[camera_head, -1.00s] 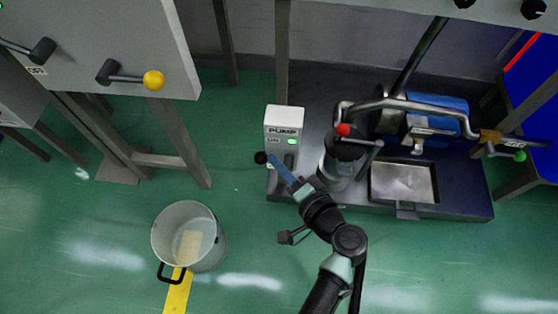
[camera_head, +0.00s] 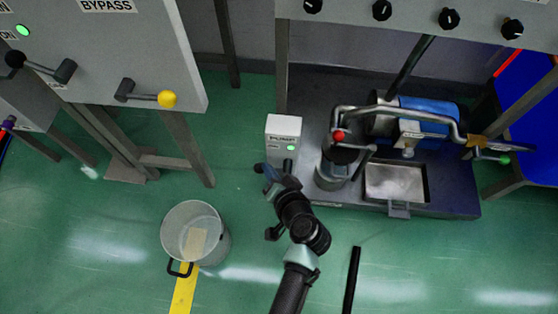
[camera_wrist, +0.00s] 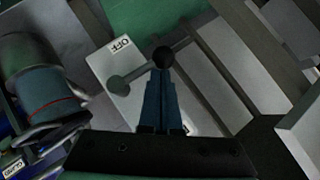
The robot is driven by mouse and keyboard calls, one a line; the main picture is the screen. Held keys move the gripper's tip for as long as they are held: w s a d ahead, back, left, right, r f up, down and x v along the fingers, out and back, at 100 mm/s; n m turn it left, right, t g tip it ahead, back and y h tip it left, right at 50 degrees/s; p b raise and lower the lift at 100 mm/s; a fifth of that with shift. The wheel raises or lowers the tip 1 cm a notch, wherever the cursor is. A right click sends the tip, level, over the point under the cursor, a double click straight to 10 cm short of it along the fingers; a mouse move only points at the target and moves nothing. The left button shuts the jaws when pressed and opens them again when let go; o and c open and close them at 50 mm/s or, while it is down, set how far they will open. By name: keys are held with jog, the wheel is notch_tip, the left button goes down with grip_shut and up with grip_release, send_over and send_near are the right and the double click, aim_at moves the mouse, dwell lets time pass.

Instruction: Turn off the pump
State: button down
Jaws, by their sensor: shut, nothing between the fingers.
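The white pump box (camera_head: 284,128), labelled PUMP, stands at the left end of the dark skid. A green light (camera_head: 291,148) glows on its face. In the wrist view, the box (camera_wrist: 105,60) shows an OFF label (camera_wrist: 122,48) and a lever with a black ball (camera_wrist: 163,57). The ball also shows in the head view (camera_head: 258,167). My gripper (camera_head: 266,173) is shut and empty beside the lever. In the wrist view, its blue fingertips (camera_wrist: 159,73) are right at the ball; I cannot tell whether they touch.
The skid carries a blue motor (camera_head: 430,112), a pipe with a red ball handle (camera_head: 338,136) and a square tray (camera_head: 395,182), right of the box. A metal pot (camera_head: 193,230) stands on the floor at left. A grey cabinet (camera_head: 130,60) stands at upper left. Floor between is clear.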

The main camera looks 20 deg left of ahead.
jog(key=shift+s+a+f+n+h+p, duration=0.1)
jog(key=shift+a+f+n+h+p, duration=0.25)
jog(key=shift+f+h+p, duration=0.25)
jog(key=shift+s+a+f+n+h+p, duration=0.1)
jog(key=shift+a+f+n+h+p, duration=0.25)
jog(key=shift+f+h, duration=0.3)
jog(key=shift+d+f, duration=0.1)
jog(key=shift+f, duration=0.05)
jog(key=s+d+r+p, duration=0.4)
jog(key=s+r+p, duration=0.2)
jog(key=r+p, duration=0.2)
notch_tip(320, 180, up, 3)
jog(key=shift+s+f, duration=0.2)
jog(key=shift+s, duration=0.1)
jog(key=shift+d, duration=0.1)
